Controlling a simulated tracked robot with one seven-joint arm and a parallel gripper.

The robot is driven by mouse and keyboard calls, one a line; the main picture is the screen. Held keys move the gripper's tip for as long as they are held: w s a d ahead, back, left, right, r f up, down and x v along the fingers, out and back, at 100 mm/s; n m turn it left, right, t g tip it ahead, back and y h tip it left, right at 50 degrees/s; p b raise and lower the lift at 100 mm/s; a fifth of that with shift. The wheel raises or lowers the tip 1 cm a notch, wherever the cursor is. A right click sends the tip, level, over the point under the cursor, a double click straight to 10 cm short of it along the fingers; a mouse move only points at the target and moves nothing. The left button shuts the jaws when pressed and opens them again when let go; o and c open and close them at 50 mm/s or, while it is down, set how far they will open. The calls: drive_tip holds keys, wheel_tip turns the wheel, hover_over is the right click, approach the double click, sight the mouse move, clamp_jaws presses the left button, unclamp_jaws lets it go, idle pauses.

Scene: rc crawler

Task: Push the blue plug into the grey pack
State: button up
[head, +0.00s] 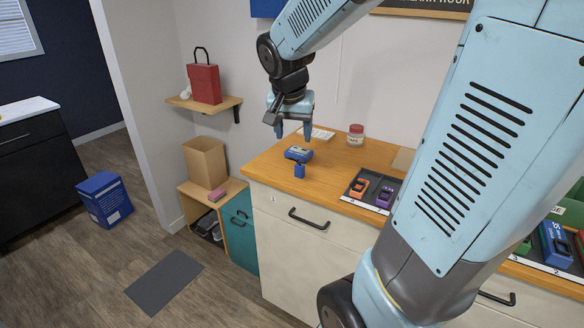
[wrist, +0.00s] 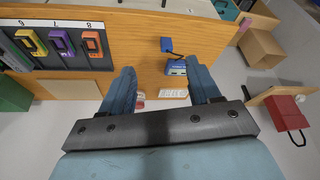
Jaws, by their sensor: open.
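A small blue block, likely the blue plug (head: 299,171), sits near the front edge of the wooden counter. It also shows in the wrist view (wrist: 167,45), where a dark lead seems to run from it to a blue box (wrist: 176,68). That blue box (head: 298,154), with a greyish top, lies just behind the plug in the head view. I cannot pick out a grey pack for certain. My gripper (head: 293,131) is open and empty, above the counter behind the blue box. Its two blue fingers (wrist: 163,75) are spread apart in the wrist view.
A dark tray (head: 347,193) with orange and purple devices (head: 359,187) lies to the right on the counter (head: 272,172). A red-lidded jar (head: 355,135) and a white keyboard-like item (head: 321,133) are at the back. A cardboard box (head: 204,162) stands left.

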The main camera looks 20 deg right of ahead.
sight(299, 165)
drive_tip(key=w+d+f+m, duration=0.1)
drive_tip(key=w+f, duration=0.2)
drive_tip(key=f, duration=0.1)
drive_tip(key=w+d+f+m, duration=0.1)
drive_tip(key=w+d+f, duration=0.1)
drive_tip(key=f, duration=0.3)
drive_tip(key=w+d+f+m+g+h, duration=0.1)
drive_tip(key=w+d+f, duration=0.1)
drive_tip(key=w+f, duration=0.2)
drive_tip(key=shift+w+d+f+m, duration=0.3)
drive_tip(key=shift+w+f, duration=0.1)
drive_tip(key=shift+w, duration=0.2)
drive_tip(key=shift+x, duration=2.95)
drive_tip(key=shift+w+d+r, duration=0.1)
drive_tip(key=shift+w+d, duration=0.05)
drive_tip(key=shift+w, duration=0.05)
drive_tip(key=shift+c, duration=0.3)
drive_tip(key=c, duration=1)
drive_tip(key=shift+o, duration=0.2)
drive_tip(key=shift+r, duration=0.15)
